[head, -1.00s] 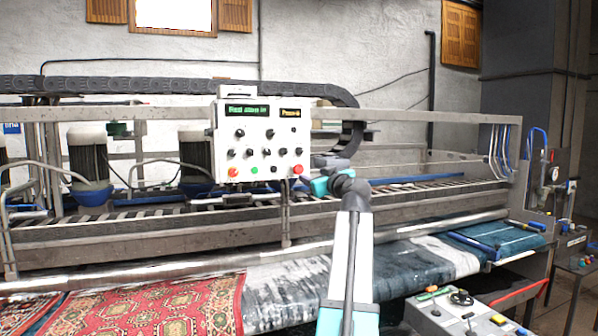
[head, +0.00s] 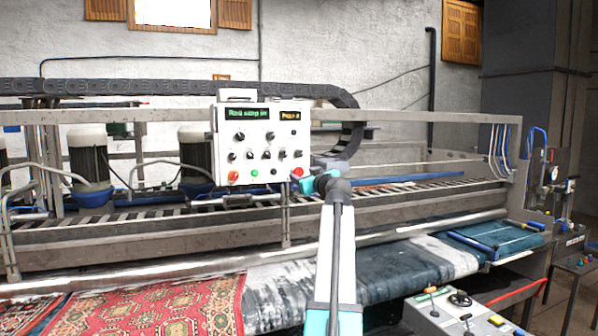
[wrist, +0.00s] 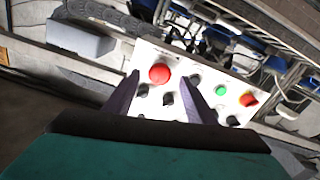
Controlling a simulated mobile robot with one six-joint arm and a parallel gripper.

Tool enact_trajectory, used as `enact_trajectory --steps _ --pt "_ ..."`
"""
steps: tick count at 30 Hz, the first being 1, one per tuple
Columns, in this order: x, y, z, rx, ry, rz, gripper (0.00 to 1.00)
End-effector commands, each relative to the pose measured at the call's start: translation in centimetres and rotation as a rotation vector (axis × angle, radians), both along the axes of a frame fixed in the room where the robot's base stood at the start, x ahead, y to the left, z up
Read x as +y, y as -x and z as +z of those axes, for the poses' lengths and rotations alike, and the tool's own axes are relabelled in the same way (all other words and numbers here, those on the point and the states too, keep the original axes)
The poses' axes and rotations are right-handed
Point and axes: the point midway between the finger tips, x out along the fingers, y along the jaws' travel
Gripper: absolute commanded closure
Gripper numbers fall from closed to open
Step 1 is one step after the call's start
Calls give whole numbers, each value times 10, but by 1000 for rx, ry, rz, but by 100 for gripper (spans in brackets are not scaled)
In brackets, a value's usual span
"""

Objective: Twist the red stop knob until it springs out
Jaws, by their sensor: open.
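The red stop knob (head: 297,172) is a round red mushroom head at the lower right of the white control panel (head: 220,150). In the wrist view the red knob (wrist: 160,73) shows between the fingertips, in line with the gap. My gripper (head: 299,183) is at the panel's lower right corner, just by the knob. In the wrist view my gripper (wrist: 161,79) is open, with one purple finger to each side of the knob. I cannot tell whether the fingers touch it. The panel's green display (head: 247,114) seems to read "Red stop in".
A second red control (wrist: 249,99), a green button (wrist: 220,90) and several black knobs share the panel. A dark cable chain (head: 345,145) loops close to its right. Below, rugs (head: 150,308) lie on the machine bed. A console (head: 470,318) stands at lower right.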

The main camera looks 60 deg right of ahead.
Motion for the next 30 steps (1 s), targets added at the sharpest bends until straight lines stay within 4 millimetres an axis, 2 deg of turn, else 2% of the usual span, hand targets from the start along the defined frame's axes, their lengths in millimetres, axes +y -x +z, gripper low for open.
enact_trajectory --steps 6,12,25,26,30 --pt "-18 -24 2 0 -1 2 49" --pt "-27 -37 2 -1 0 1 49" --pt "-30 -41 0 -1 1 0 49" --pt "-30 -41 0 -1 1 0 51" --pt "-30 -41 0 -1 1 0 75"
